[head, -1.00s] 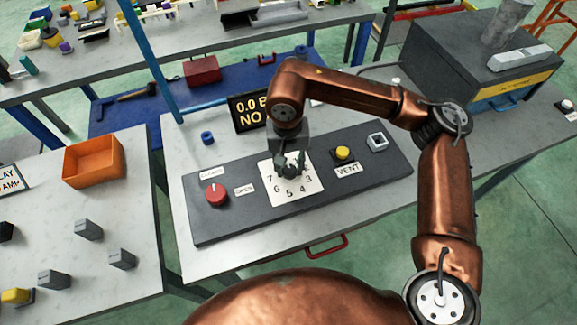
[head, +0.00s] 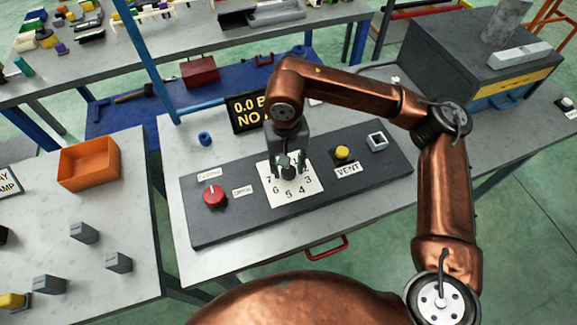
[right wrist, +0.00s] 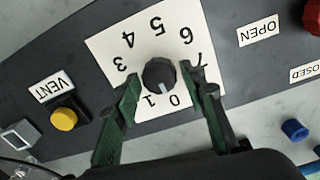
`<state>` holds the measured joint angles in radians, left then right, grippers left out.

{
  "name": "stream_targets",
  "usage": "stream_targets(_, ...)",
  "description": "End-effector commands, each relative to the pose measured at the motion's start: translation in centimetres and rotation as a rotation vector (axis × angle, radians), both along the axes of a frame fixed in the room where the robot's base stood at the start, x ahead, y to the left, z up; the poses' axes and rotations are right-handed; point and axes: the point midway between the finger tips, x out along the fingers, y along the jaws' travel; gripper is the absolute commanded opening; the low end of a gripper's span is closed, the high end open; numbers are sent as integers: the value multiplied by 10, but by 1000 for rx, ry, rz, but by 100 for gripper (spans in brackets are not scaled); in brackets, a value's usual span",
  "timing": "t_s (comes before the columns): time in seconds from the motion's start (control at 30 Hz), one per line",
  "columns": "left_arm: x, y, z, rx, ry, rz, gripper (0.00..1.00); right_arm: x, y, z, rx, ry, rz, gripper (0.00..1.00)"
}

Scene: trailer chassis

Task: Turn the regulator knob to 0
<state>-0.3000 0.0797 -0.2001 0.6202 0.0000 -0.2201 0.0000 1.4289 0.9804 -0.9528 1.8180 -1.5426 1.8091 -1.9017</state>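The regulator knob (right wrist: 160,74) is a small dark round knob in the middle of a white numbered dial plate (head: 312,186). In the right wrist view its pale pointer mark faces down, roughly between 1 and 0; the exact reading is hard to tell. My right gripper (head: 289,169) points down over the dial and mostly hides the knob in the head view. Its green-black fingers stand apart, one on each side of the knob, with small gaps seeming to show in the right wrist view. My left gripper is not in view.
The dark panel (head: 228,226) also carries a red knob (head: 214,195) with OPEN and CLOSED labels, a yellow VENT button (head: 342,152) and a square fitting (head: 377,141). A black display (head: 247,112) stands behind, partly hidden by my arm. An orange bin (head: 89,164) is at left.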

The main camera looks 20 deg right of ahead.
Motion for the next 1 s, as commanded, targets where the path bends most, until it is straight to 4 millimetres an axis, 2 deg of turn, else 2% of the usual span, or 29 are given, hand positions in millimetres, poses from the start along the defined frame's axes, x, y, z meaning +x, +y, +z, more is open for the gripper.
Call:
stream_targets(0.1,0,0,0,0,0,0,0,0,0,-1,-1,2,0,47)
stream_targets(0.33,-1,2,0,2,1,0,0,-1,0,-1,-1,3,0,47)
stream_targets(0.47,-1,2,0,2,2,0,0,0,0,6,0,1,0,47)
stream_targets(0.57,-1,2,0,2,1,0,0,0,1,20,0,0,0,47)
stream_targets(0.8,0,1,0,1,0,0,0,0,2,70,1,0,0,47)
stream_targets(1.0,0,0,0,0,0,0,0,0,3,103,0,0,0,47)
